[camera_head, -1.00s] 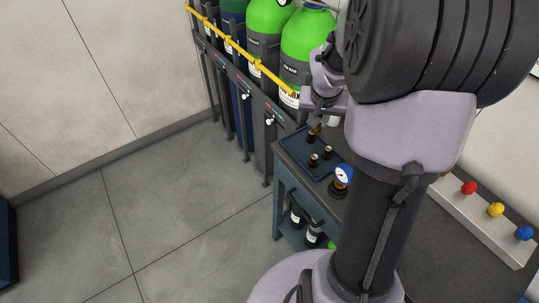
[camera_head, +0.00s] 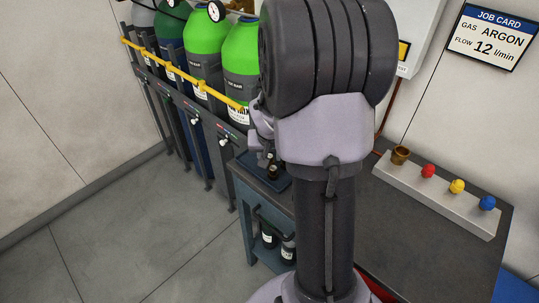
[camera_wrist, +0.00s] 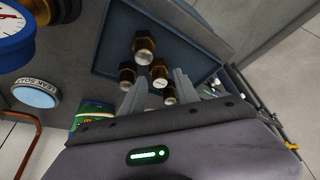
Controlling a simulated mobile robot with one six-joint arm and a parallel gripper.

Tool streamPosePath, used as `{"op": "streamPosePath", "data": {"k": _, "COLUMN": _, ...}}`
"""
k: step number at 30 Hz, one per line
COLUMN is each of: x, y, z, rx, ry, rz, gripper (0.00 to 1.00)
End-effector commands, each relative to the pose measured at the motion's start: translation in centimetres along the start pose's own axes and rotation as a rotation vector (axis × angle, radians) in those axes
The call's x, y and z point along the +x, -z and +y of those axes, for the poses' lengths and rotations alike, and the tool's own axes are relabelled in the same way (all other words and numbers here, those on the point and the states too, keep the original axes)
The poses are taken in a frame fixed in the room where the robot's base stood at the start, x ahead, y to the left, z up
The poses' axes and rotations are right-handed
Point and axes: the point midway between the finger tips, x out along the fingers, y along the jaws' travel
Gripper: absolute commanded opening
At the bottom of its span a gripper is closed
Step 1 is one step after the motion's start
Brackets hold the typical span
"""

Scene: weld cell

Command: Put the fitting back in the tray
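In the wrist view, the dark blue tray (camera_wrist: 205,62) lies beyond my gripper (camera_wrist: 160,78). Several dark fittings with brass collars and silver ends stand in it. One fitting (camera_wrist: 143,45) is farther in, one (camera_wrist: 127,72) is by the left finger, and one (camera_wrist: 159,70) shows between the fingertips. Another silver end (camera_wrist: 169,93) shows near the right finger. The fingers are spread, with a visible gap beside the middle fitting. In the head view, my arm hides the gripper fingers and much of the tray (camera_head: 283,184); two fittings (camera_head: 272,172) show.
Green gas cylinders (camera_head: 204,55) stand behind a yellow rail (camera_head: 180,72) at the back left. A pale rack (camera_head: 440,200) with red, yellow and blue knobs and a brass piece (camera_head: 400,155) is on the bench at right. A gauge (camera_wrist: 14,25) is close to the gripper's left.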

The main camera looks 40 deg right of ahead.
Motion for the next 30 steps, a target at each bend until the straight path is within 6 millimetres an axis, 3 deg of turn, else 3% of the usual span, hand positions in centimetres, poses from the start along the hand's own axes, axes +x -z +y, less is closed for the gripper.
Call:
{"op": "streamPosePath", "data": {"k": 11, "x": -0.9, "y": 0.3, "z": 0.0, "rx": 0.000, "ry": 0.000, "rz": 0.001, "gripper": 0.41}}
{"op": "streamPosePath", "data": {"k": 21, "x": -10.1, "y": 0.4, "z": 0.0, "rx": -0.001, "ry": 0.000, "rz": 0.003, "gripper": 0.41}}
{"op": "streamPosePath", "data": {"k": 25, "x": -11.9, "y": 0.3, "z": 0.0, "rx": -0.001, "ry": 0.000, "rz": 0.001, "gripper": 0.41}}
{"op": "streamPosePath", "data": {"k": 30, "x": -12.4, "y": 0.1, "z": 0.0, "rx": -0.002, "ry": 0.000, "rz": 0.001, "gripper": 0.41}}
